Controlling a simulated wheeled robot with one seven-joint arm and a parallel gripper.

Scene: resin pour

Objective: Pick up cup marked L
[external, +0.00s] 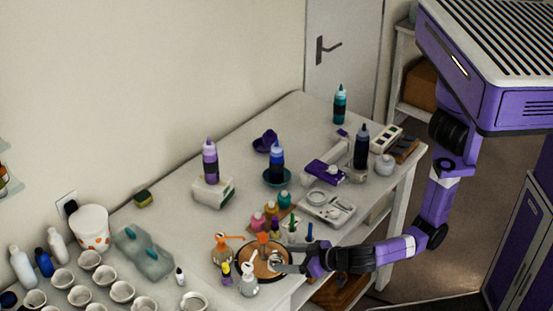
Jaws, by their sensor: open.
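Several small whitish cups stand in a group at the lower left of the external view, one of them the cup at the group's right side (122,291). Another single cup (194,302) stands apart at the bottom edge, partly cut off. No letter is legible on any cup, so I cannot tell which is marked L. My gripper (279,262) is open over the round wooden board (247,277), to the right of the cups and well apart from them. Whether anything lies between its fingers is too small to tell.
Small bottles, including an orange-topped one (221,247) and a clear one (249,280), stand close beside my gripper. A white bucket (91,227) and a grey-green bag-like item (144,252) stand behind the cups. A white tray (328,206) lies behind my arm.

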